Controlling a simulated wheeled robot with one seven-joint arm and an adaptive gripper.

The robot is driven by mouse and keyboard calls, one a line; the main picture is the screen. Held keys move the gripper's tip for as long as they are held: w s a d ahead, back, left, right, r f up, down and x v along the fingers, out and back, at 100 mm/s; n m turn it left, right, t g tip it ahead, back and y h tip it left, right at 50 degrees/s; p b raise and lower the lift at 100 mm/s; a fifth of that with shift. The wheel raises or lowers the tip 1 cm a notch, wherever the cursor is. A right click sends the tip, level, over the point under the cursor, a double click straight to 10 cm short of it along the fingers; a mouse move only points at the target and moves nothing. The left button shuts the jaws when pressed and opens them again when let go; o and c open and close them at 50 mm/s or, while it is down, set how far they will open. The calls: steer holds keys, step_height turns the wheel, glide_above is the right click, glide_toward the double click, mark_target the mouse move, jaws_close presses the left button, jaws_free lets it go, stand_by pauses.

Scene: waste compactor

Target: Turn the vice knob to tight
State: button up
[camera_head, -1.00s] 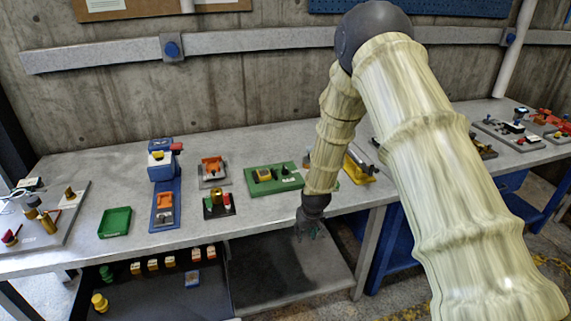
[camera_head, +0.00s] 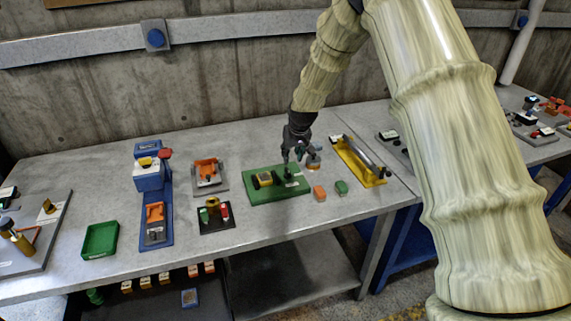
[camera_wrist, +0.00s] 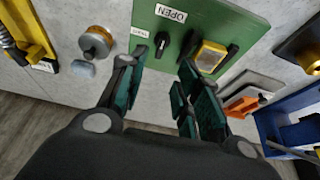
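The vice is on a green board (camera_head: 262,196) on the bench. It has a yellow block (camera_head: 264,179) with black parts at the left, which also shows in the wrist view (camera_wrist: 208,56). The black vice knob (camera_wrist: 162,43) stands on the board between my fingers in the wrist view, its upper end towards the "OPEN" label (camera_wrist: 171,13). A smaller label (camera_wrist: 140,32), seemingly "TIGHT", is left of it. My gripper (camera_head: 292,160) is above the knob end of the board, open and empty. In the wrist view, its two fingers (camera_wrist: 158,70) are well apart and not visibly touching the knob.
A yellow fixture with a grey bar (camera_head: 358,160) stands right of the board. A black tray (camera_head: 216,217), orange fixture (camera_head: 209,176) and blue device (camera_head: 155,205) stand left. The bench's front is mostly clear.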

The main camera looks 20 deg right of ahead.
mark_target(288, 170)
steer(key=shift+p+x, duration=2)
steer(key=shift+x, duration=3.1)
jaws_close()
